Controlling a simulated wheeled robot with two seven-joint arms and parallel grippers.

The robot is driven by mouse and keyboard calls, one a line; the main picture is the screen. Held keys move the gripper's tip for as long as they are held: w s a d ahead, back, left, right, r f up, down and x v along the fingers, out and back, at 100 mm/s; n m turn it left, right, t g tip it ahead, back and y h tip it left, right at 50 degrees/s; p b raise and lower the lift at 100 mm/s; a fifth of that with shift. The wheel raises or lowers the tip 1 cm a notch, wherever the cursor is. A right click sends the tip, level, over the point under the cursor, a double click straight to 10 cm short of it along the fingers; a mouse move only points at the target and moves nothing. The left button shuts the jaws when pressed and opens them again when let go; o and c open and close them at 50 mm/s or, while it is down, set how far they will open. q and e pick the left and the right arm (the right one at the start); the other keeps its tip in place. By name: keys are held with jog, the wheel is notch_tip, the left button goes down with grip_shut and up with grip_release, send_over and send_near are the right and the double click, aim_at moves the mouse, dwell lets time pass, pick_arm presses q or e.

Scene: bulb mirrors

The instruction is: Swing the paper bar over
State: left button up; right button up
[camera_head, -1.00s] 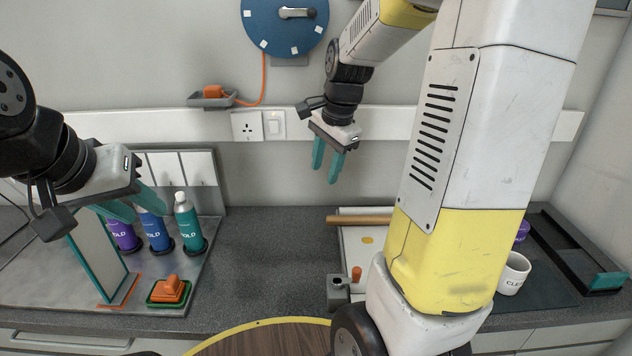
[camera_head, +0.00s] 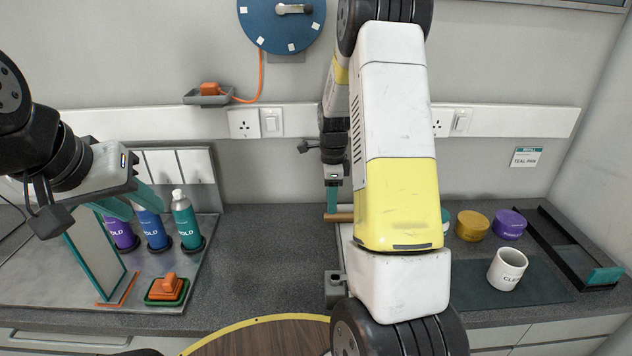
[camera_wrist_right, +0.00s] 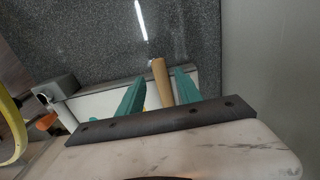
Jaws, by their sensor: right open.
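The paper bar (camera_head: 340,217) is a tan rod at the back end of a pale board (camera_head: 346,240) on the counter. Most of both is hidden behind my right arm in the head view. In the right wrist view the bar (camera_wrist_right: 161,82) shows between the two teal fingers of my right gripper (camera_wrist_right: 159,76), with gaps on both sides. In the head view the right gripper (camera_head: 332,207) points down at the bar's left part. It is open and holds nothing. My left gripper (camera_head: 140,205) hangs at the left in front of the bottles, and its fingers look apart.
Bottles (camera_head: 186,220), an upright panel (camera_head: 95,255) and an orange block in a green tray (camera_head: 168,290) stand at left. A white mug (camera_head: 507,269), lidded jars (camera_head: 472,226) and a black tray (camera_head: 571,245) are at right.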

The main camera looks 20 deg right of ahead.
jog(key=shift+f, duration=2.1)
jog(key=shift+f, duration=0.35)
grip_shut()
